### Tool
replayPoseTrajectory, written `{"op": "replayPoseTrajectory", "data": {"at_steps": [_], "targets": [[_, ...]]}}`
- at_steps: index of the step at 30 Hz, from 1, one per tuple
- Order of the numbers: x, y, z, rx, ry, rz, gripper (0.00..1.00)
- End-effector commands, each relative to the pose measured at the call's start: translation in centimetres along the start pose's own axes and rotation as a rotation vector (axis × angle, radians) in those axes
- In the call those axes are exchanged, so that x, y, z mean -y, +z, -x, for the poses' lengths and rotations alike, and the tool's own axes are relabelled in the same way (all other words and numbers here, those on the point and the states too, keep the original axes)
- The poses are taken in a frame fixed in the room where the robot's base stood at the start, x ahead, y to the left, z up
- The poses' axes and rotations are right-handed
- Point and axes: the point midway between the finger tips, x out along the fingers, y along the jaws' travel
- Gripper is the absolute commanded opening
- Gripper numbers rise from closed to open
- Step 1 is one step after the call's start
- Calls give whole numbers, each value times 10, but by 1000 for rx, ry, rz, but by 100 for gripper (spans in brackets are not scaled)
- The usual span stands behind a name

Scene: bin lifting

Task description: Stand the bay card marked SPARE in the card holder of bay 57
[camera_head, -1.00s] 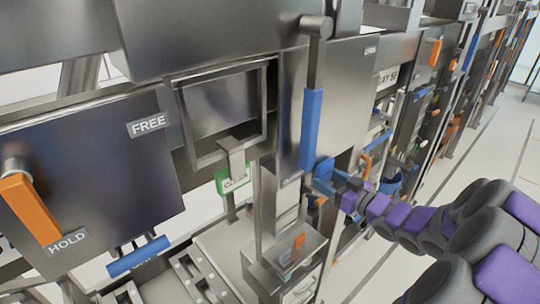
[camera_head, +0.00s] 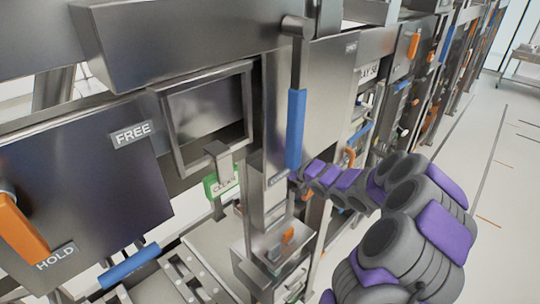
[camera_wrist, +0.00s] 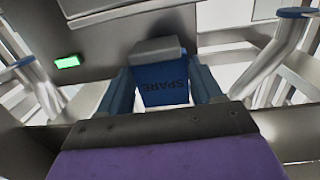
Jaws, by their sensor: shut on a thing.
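The blue bay card marked SPARE (camera_wrist: 165,88) sits between the two blue fingers of my gripper (camera_wrist: 165,95) in the wrist view, its lettering upside down there. My gripper is shut on the card. A grey block (camera_wrist: 158,48) lies just beyond the card's far edge; I cannot tell whether they touch or whether it is a holder. In the head view my purple and grey arm reaches in from the right, and its end is hidden behind the column below the blue handle. The bay 57 card holder cannot be made out for certain in the head view.
A long blue lever handle (camera_head: 296,128) hangs just above my arm. A green-edged tag (camera_head: 222,182) hangs below a square frame (camera_head: 205,112). An orange handle (camera_head: 20,228) is at the left, between FREE and HOLD labels. The aisle floor (camera_head: 490,190) at right is clear.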

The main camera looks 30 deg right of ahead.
Motion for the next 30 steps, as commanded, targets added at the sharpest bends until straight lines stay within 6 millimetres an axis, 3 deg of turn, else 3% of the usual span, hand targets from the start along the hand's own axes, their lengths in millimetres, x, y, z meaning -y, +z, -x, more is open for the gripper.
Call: {"op": "replayPoseTrajectory", "data": {"at_steps": [3,9,14,22,30], "targets": [[-2,-2,-19,-3,-1,0,34],[-3,-2,-36,-2,0,-2,34],[-1,3,-38,-2,1,-2,34],[2,31,-41,-1,1,0,34],[-2,34,-39,-1,2,0,34]]}}
